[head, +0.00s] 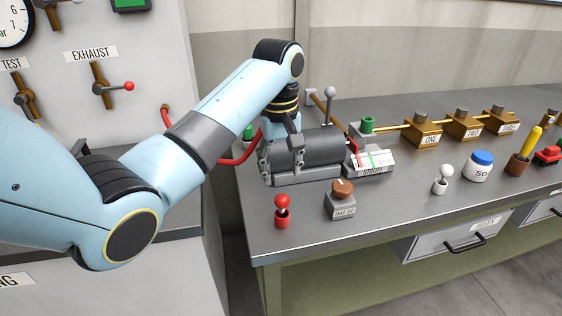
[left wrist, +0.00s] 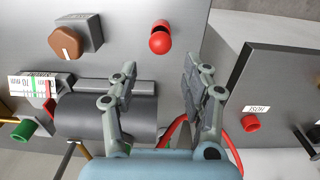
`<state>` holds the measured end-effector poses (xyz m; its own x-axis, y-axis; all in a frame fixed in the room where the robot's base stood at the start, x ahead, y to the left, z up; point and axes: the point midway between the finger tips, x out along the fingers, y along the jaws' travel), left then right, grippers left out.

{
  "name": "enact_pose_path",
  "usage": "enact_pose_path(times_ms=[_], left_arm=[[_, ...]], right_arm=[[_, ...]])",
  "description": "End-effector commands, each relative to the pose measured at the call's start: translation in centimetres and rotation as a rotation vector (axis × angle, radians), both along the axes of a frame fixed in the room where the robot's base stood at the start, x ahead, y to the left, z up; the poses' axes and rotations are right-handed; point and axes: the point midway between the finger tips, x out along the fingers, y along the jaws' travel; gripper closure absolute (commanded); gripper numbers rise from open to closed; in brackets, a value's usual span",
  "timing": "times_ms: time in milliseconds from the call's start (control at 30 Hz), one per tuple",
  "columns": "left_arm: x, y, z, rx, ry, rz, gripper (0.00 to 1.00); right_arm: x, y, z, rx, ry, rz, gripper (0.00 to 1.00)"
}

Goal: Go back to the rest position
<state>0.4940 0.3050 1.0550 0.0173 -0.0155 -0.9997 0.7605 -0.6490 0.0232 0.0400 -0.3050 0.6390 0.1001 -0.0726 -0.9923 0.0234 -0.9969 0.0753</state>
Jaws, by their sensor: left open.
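My left gripper (head: 282,158) is open and empty at the left end of a dark grey cylinder (head: 322,146) on the workbench. My right gripper is in neither view.
A red knob (head: 282,205) and a brown knob on a grey block (head: 341,200) stand near the bench's front. A stroke gauge (head: 370,163) sits beside the cylinder. A red hose (head: 238,158) runs left towards the wall panel (head: 150,60). Brass blocks (head: 424,133) stand farther right.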

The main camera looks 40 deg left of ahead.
Motion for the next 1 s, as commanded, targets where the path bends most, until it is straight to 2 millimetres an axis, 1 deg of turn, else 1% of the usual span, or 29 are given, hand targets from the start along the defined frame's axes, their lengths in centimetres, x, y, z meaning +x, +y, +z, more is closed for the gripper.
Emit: enact_pose_path(times_ms=[100, 200, 667, 767, 867, 967, 1000], left_arm=[[0.0, 0.0, 1.1, 0.000, -0.001, 0.000, 0.52], [0.0, 0.0, 1.5, 0.001, 0.001, 0.000, 0.52], [0.0, 0.0, 1.5, 0.001, 0.001, 0.000, 0.52], [-0.4, 0.0, 1.2, 0.003, -0.001, -0.011, 0.52], [-2.2, -0.3, -0.1, 0.015, -0.019, -0.076, 0.52], [-6.1, -0.8, -2.1, 0.045, -0.055, -0.212, 0.52], [-8.1, -1.1, -2.8, 0.060, -0.075, -0.283, 0.52]], right_arm=[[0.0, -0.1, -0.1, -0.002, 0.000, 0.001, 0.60], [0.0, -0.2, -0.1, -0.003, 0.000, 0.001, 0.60], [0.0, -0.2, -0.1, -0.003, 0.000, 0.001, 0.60], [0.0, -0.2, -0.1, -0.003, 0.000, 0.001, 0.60], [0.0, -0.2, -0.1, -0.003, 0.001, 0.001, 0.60], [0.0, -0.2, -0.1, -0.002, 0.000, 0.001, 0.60], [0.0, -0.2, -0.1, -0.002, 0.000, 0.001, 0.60]])
